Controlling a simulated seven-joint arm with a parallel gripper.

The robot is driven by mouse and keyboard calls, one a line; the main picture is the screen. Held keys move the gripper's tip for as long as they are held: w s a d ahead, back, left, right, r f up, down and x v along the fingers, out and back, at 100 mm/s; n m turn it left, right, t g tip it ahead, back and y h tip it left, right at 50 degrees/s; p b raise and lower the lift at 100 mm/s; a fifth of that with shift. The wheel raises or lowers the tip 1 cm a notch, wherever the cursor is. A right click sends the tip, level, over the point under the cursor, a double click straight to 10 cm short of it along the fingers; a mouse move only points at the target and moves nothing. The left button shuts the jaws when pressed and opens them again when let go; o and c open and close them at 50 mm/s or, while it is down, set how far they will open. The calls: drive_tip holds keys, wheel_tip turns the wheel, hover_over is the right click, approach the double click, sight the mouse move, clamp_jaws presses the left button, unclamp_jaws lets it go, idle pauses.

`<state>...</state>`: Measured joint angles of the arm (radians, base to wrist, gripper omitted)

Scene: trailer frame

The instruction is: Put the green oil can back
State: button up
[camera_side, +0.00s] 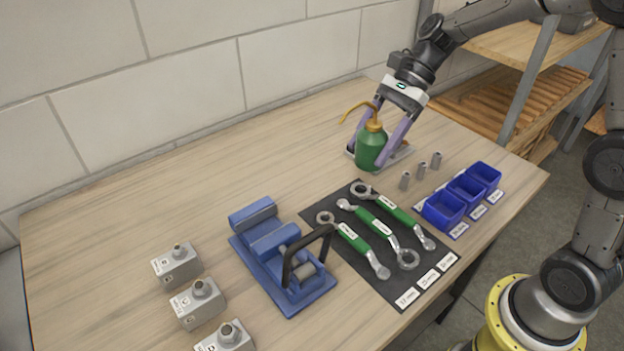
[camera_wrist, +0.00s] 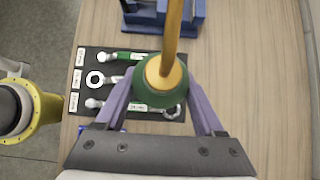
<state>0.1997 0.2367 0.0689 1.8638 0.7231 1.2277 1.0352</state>
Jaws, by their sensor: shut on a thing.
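The green oil can (camera_side: 370,148) has a yellow-orange cap and a thin curved spout. It stands upright at or just over a grey tray (camera_side: 403,152) at the back of the bench; I cannot tell if its base touches. My gripper (camera_side: 382,147) comes down from above with its purple fingers on both sides of the can, shut on it. In the wrist view the can (camera_wrist: 151,88) sits between the fingers of my gripper (camera_wrist: 160,100), its spout pointing away toward the top edge. The can hides much of the tray.
A black mat (camera_side: 325,210) with green-handled wrenches lies in front of the can. Small metal sockets (camera_side: 421,169) and blue bins (camera_side: 467,189) stand to the right. A blue vise (camera_side: 280,260) and grey blocks (camera_side: 198,300) are at left. The back left bench is clear.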

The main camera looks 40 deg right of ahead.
drive_tip(key=shift+w+a+f, duration=0.1)
drive_tip(key=shift+w+a, duration=0.25)
drive_tip(key=w+f, duration=0.2)
drive_tip(key=w, duration=0.2)
drive_tip(key=w+a+f, duration=0.1)
drive_tip(key=w+f, duration=0.2)
drive_tip(key=w, duration=0.1)
drive_tip(key=w+a+f, duration=0.1)
drive_tip(key=w+f, duration=0.2)
drive_tip(key=w, duration=0.1)
drive_tip(key=shift+w+f, duration=0.1)
drive_tip(key=shift+f, duration=0.15)
drive_tip(key=shift+w+a+f, duration=0.15)
drive_tip(key=shift+w+f, duration=0.3)
drive_tip(key=shift+f, duration=1.6)
drive_tip(key=shift+f, duration=0.15)
drive_tip(key=o, duration=1.4)
drive_tip(key=shift+c, duration=0.2)
